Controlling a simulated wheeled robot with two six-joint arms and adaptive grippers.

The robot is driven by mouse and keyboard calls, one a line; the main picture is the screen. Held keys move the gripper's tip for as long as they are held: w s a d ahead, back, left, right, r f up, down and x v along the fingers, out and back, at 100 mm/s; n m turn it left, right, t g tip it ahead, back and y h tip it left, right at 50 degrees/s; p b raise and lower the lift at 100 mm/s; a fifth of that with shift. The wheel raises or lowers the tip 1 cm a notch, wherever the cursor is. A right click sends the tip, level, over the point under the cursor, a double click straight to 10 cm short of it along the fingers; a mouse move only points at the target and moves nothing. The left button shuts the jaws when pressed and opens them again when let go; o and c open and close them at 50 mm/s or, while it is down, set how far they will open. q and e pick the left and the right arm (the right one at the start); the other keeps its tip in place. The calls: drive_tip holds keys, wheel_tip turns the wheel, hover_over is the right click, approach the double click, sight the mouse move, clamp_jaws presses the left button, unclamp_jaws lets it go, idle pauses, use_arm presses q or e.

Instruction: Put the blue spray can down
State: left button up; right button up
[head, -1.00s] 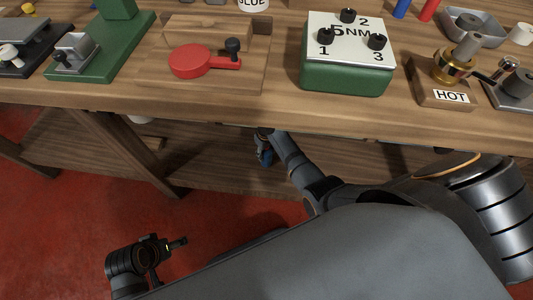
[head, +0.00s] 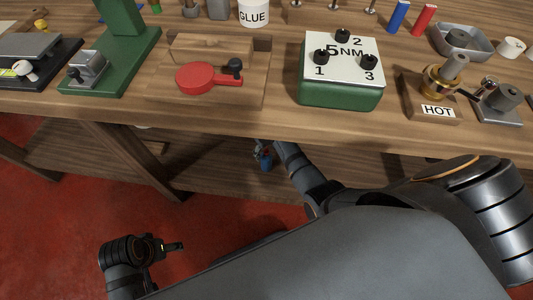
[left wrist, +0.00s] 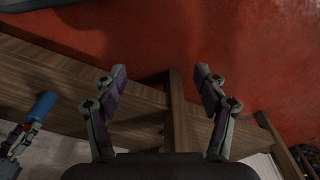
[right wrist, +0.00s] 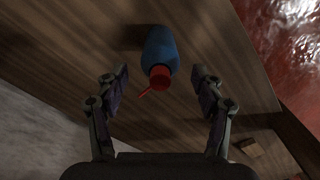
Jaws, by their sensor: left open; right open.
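The blue spray can (right wrist: 160,48) has a red cap and a thin red spout. In the right wrist view it is beyond and between the spread fingers of my right gripper (right wrist: 160,75), with gaps at both sides. In the head view the can (head: 266,163) shows small below the bench top's front edge, close to my right gripper (head: 260,148). The left wrist view shows the can (left wrist: 41,106) at its left edge, against brown planks. My left gripper (left wrist: 160,75) is open and empty; in the head view it (head: 178,246) hangs low over the red floor.
The wooden bench top (head: 225,118) lies above my right gripper, and a lower shelf (head: 215,180) is underneath. A slanted bench leg (head: 135,155) stands left of it. On top are a green box (head: 340,92), a red round piece (head: 196,78) and a HOT block (head: 430,105).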

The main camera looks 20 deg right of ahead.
wheel_tip(320, 180, up, 2)
drive_tip(key=shift+r, duration=0.1)
use_arm(q)
drive_tip(key=f, duration=0.3)
drive_tip(key=shift+w+a+f, duration=0.15)
drive_tip(key=shift+w+a, duration=0.1)
drive_tip(key=shift+a, duration=0.1)
use_arm(e)
drive_tip(key=shift+s, duration=0.1)
drive_tip(key=s+d+m+t, duration=0.1)
drive_tip(key=s+d+m, duration=0.1)
drive_tip(key=s, duration=1.9)
drive_tip(key=shift+s+d+r, duration=0.25)
drive_tip(key=shift+d+r, duration=0.15)
drive_tip(key=shift+r, duration=0.05)
use_arm(q)
drive_tip(key=shift+p, duration=0.4)
